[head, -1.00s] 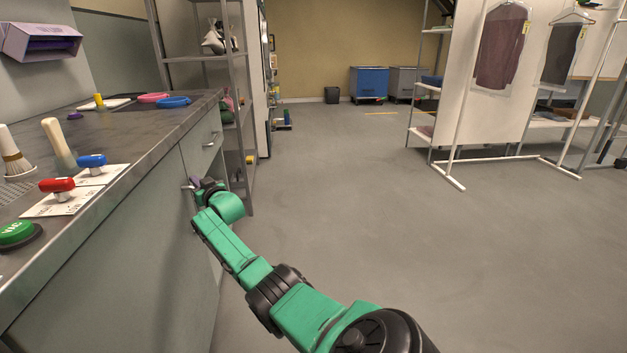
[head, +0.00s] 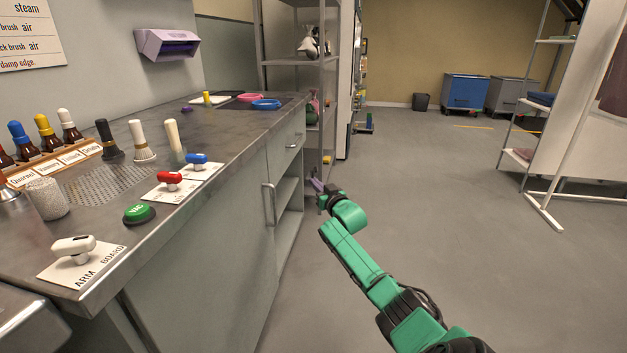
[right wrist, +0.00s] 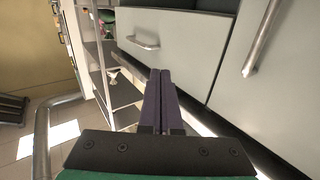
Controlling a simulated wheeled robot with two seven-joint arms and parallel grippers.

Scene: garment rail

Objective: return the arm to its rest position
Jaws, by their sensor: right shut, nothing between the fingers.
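My right arm in green comes in from the lower right of the head view. Its right gripper (head: 316,186) is small there, low beside the far end of the counter front, apart from the cabinet handle (head: 268,205). In the right wrist view its two dark purple fingers (right wrist: 161,76) lie together, shut and empty, pointing toward the counter's drawer front (right wrist: 180,32) and the shelf rack beyond. My left gripper is in neither view.
The steel-topped counter (head: 110,215) runs along the left with bottles, brushes and switches on it. An open shelf bay (head: 289,215) and metal shelf rack (head: 300,85) are near the gripper. Open floor (head: 430,200) lies right, up to a white rail (head: 545,212).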

